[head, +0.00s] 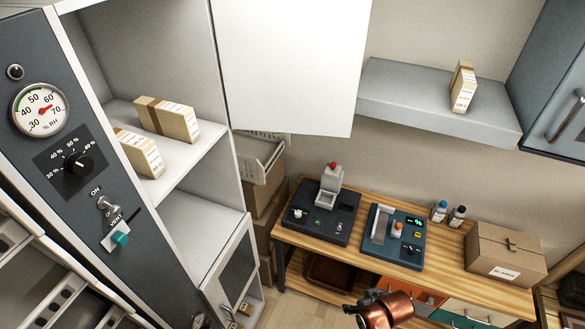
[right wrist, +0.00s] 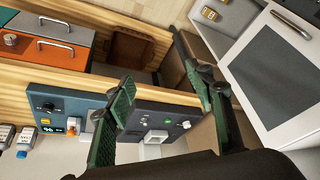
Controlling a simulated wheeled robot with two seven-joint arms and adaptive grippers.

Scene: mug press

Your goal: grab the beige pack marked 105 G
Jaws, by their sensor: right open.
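Several beige packs with white labels are in the head view. One pack (head: 167,118) with a brown band lies on the open cabinet's shelf, and another pack (head: 140,154) lies in front of it. A third pack (head: 463,88) stands upright on the grey wall shelf. Their label print is too small to read, so I cannot tell which is marked 105 G. My right gripper (right wrist: 166,92) is open and empty in the right wrist view, its green-padded fingers apart. My left gripper is not in view.
The cabinet shelf (head: 190,146) has free room at its right. A white panel (head: 290,65) hangs beside the cabinet. The wooden workbench (head: 370,258) holds two devices, bottles and a cardboard box (head: 505,254). The grey wall shelf (head: 410,95) is mostly clear.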

